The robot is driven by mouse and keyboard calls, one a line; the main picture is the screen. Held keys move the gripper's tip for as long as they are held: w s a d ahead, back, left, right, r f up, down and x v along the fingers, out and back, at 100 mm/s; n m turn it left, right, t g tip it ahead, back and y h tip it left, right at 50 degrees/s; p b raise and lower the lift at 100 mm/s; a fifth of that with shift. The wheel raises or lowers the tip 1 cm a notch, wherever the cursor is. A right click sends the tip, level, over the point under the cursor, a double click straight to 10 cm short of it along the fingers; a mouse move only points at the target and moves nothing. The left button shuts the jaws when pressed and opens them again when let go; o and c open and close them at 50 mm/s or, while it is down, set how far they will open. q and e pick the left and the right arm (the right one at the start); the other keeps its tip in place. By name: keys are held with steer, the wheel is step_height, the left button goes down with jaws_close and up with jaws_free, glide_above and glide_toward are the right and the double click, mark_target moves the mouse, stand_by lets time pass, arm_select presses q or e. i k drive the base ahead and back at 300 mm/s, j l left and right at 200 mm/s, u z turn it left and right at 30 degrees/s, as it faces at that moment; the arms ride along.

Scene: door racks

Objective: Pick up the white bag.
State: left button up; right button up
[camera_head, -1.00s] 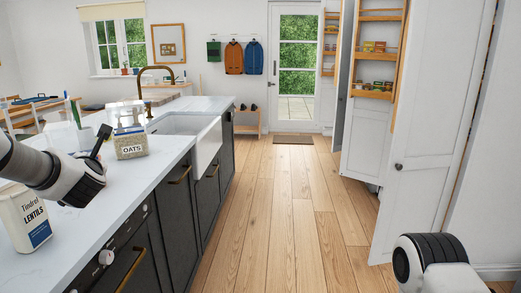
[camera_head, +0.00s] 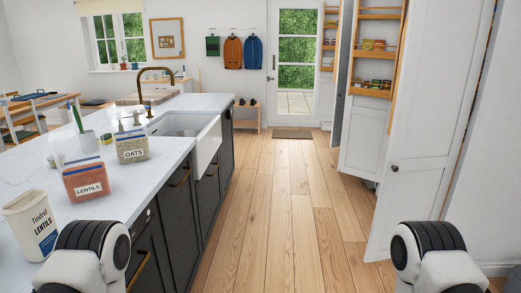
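The white bag (camera_head: 31,226), labelled "Tindrol LENTILS", stands on the white countertop (camera_head: 30,160) at the left, near its front edge. Its top appears open, and what is inside cannot be made out. A clear container of orange lentils (camera_head: 86,180), labelled "LENTILS", stands just behind and to the right of it. Parts of my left arm show at the bottom left and of my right arm at the bottom right. Neither gripper is in view. Nothing touches the bag.
A clear container labelled "OATS" (camera_head: 133,147) stands farther back, beside the sink (camera_head: 208,140). A grey cup with a green-handled utensil (camera_head: 83,140) is behind the lentils. The wooden floor (camera_head: 290,220) is clear. An open white door (camera_head: 430,130) stands on the right.

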mark_target(30, 216)
steer(key=j+u, duration=0.45)
steer(key=i+j+u, duration=0.15)
steer(key=j+u, duration=0.25)
